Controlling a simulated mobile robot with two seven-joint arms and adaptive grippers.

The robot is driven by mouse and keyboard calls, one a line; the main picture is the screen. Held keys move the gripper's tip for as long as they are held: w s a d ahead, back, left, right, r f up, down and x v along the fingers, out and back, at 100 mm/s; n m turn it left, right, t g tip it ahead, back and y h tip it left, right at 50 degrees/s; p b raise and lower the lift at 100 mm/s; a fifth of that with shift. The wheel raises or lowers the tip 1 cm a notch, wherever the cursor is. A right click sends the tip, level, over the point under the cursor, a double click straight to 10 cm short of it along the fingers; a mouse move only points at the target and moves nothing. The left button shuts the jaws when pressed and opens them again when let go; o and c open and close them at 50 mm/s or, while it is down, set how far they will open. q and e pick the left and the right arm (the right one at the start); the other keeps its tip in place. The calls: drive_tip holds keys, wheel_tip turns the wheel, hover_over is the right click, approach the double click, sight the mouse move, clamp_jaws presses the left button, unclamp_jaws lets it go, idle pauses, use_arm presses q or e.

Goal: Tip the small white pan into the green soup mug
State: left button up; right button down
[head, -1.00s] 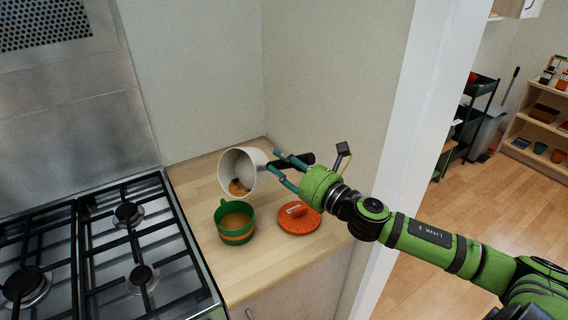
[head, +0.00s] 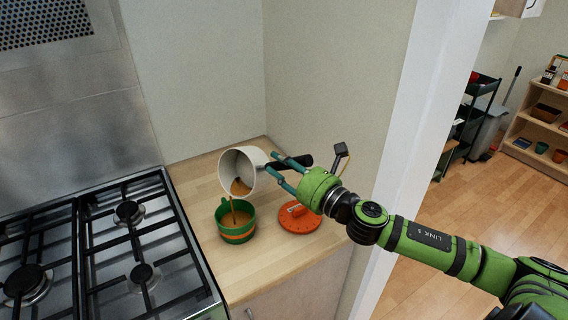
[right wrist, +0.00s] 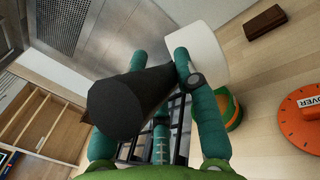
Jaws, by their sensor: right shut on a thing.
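The small white pan (head: 240,165) is tilted on its side above the green soup mug (head: 236,234), its mouth toward the lower left. A brown stream of soup (head: 233,208) runs from its rim down into the mug, which has an orange band and brown soup inside. My right gripper (head: 281,170) is shut on the pan's black handle (head: 300,161). In the right wrist view the black handle (right wrist: 128,105) lies between the fingers, with the white pan (right wrist: 196,52) beyond and the mug (right wrist: 228,108) partly hidden. My left gripper is not in view.
A gas hob (head: 100,250) is at the left. The walls meet in a corner behind the pan. A brown block (right wrist: 264,21) shows in the right wrist view.

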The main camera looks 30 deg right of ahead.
drive_tip(key=shift+s+a+r+n, duration=0.1)
drive_tip(key=shift+s+a+n, duration=0.05)
drive_tip(key=shift+a+n, duration=0.15)
drive_tip(key=shift+s+a+n, duration=0.1)
drive_tip(key=shift+a+n, duration=0.15)
drive_tip(key=shift+n, duration=0.05)
idle(1.1)
drive_tip(key=shift+s+a+f+n, duration=0.25)
drive_tip(key=shift+a+n, duration=0.15)
drive_tip(key=shift+a, duration=0.1)
drive_tip(key=shift+a+f, duration=0.1)
drive_tip(key=shift+a, duration=0.05)
idle(1.1)
drive_tip(key=shift+s+a+f+n+t+b, duration=0.25)
drive_tip(key=shift+s+a+n+t+b, duration=0.1)
drive_tip(key=shift+a+n, duration=0.35)
drive_tip(key=shift+s+a+n, duration=0.1)
drive_tip(key=shift+a+n, duration=0.05)
drive_tip(key=shift+n, duration=0.25)
idle(0.8)
drive_tip(key=shift+s+a+f+n+y, duration=0.2)
drive_tip(key=shift+a+n+y, duration=0.2)
drive_tip(key=shift+a+n, duration=0.15)
idle(0.8)
